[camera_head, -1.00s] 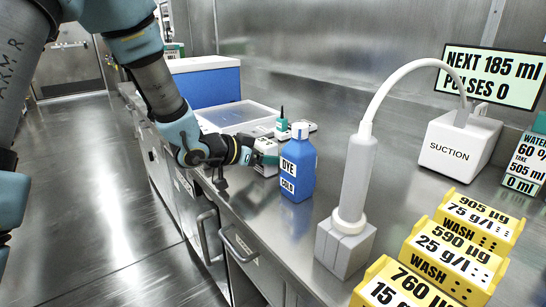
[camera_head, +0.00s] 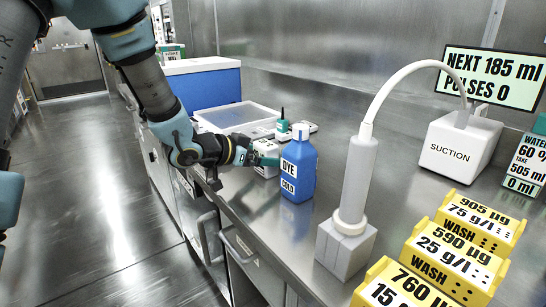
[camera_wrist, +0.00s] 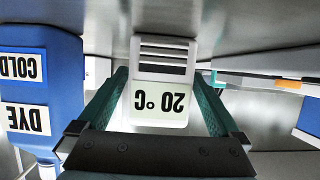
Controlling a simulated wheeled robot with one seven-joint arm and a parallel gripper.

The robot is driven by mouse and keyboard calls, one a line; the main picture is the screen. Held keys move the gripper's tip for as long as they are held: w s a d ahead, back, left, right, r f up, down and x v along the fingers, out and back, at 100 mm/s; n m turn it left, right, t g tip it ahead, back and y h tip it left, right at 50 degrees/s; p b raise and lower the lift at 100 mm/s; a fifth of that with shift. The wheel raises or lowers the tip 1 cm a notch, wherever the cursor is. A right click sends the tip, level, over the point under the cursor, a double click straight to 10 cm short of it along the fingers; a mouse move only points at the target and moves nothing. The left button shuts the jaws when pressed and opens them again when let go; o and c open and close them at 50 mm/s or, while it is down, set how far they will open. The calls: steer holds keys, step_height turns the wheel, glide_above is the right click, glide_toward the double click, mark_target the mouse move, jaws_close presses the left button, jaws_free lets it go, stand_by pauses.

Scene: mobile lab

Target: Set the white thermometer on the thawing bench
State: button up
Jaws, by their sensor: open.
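The white thermometer (camera_wrist: 160,108) shows upside down in the wrist view, with a "20 °C" display and dark slots. It stands between the two green fingers of my gripper (camera_wrist: 160,78). The fingers are open, one on each side of it, and a gap shows beside them. In the head view my gripper (camera_head: 266,160) is at the bench edge, just left of the blue dye bottle. The thermometer (camera_head: 266,146) is partly hidden there behind the fingers. I cannot tell which surface is the thawing bench.
The blue bottle (camera_head: 298,165) marked "DYE COLD" stands close beside my gripper. Behind are a clear tray (camera_head: 237,113), a green-capped item (camera_head: 282,124) and a blue box (camera_head: 205,88). A suction unit (camera_head: 460,145) and yellow wash blocks (camera_head: 455,255) stand to the right.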

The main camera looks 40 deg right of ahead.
steer(key=v, duration=1)
steer(key=shift+a, duration=0.25)
steer(key=w+a+f+n+t+y, duration=0.2)
steer(key=w+a+n+t+y, duration=0.2)
steer(key=w+a, duration=0.45)
steer(key=w+a+f+n+t+y, duration=0.1)
steer(key=w+a+n+t+y, duration=0.4)
steer(key=a, duration=0.6)
steer(key=s+a+f+n+g+y, duration=0.1)
steer(key=s+a+n+g+y, duration=0.1)
steer(key=a, duration=0.7)
steer(key=s+a+f+n+g+y, duration=0.2)
steer(key=s+a+n+g, duration=0.2)
steer(key=s+a+n, duration=0.2)
steer(key=s+a, duration=0.2)
steer(key=a, duration=0.2)
steer(key=shift+s+g, duration=0.2)
steer(key=shift+g, duration=0.1)
steer(key=shift+a+r, duration=0.1)
steer(key=shift+r, duration=0.05)
step_height(320, 180, up, 11)
steer(key=p, duration=1.1)
steer(key=shift+p, duration=0.3)
